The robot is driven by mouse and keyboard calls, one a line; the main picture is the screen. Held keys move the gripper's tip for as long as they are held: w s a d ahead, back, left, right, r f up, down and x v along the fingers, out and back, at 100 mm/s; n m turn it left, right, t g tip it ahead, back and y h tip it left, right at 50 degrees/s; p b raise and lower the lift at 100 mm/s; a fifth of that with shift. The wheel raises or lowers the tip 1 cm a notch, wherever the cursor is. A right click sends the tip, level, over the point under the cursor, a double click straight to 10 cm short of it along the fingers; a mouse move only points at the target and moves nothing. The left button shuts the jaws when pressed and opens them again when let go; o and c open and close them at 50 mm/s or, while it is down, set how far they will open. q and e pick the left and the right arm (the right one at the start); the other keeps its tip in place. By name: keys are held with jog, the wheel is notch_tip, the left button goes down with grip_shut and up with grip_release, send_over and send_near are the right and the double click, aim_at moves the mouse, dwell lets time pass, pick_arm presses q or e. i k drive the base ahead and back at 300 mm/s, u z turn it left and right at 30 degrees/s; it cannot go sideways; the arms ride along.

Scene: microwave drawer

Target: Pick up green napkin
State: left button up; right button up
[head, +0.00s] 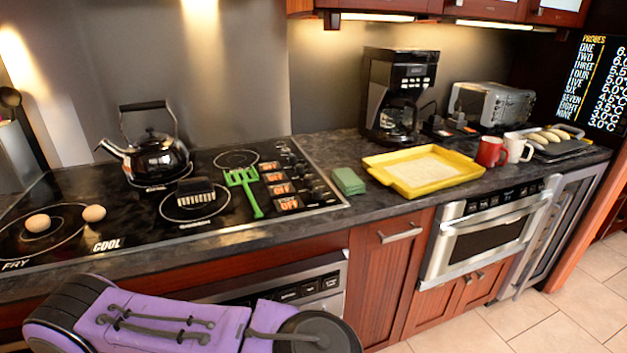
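The green napkin (348,182) lies folded on the dark countertop, just right of the cooktop's edge and left of the yellow tray. It looks like a small thick stack and nothing covers it. A purple and black arm link of mine crosses the bottom left of the head view, in front of the counter and well short of the napkin. Neither of my grippers shows in this view.
The cooktop (112,222) holds a kettle (158,158), a green spatula (243,187), a black brush-like item (195,191) and two eggs. Right of the napkin are the yellow tray (459,183), a coffee maker (398,95), mugs (491,152) and a toaster (492,104).

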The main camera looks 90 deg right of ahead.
aim_at(346, 179)
jog(key=z, duration=2.45)
